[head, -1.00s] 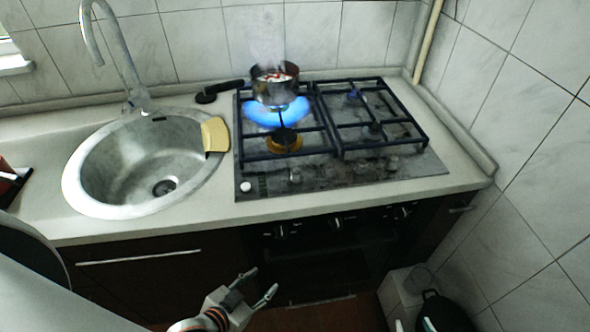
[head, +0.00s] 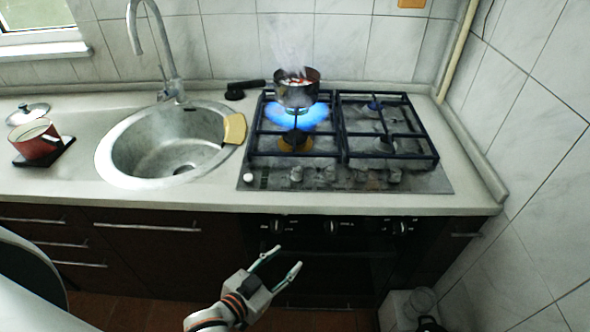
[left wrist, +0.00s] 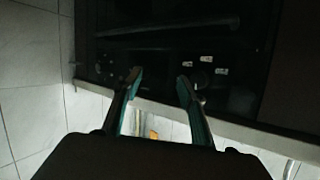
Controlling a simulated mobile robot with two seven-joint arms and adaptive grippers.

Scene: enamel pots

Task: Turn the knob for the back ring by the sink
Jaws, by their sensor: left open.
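The gas hob (head: 440,181) has a blue flame (head: 297,116) on its back ring by the sink, under a steaming small pot (head: 297,90). Along the hob's front strip are a white knob (head: 248,178) at the left end and several grey knobs, such as one left of centre (head: 296,173); their settings are too small to read. My left gripper (head: 288,257) is open and empty, in front of the oven and below the counter edge. In the left wrist view its spread fingers (left wrist: 159,79) face the dark oven front. My right gripper is not in view.
The sink (head: 108,160) is left of the hob, with a yellow sponge (head: 235,128) on its rim. A red pot (head: 36,143) stands far left. Oven knobs (head: 331,227) sit below the counter edge. A tiled wall (head: 530,150) bounds the right.

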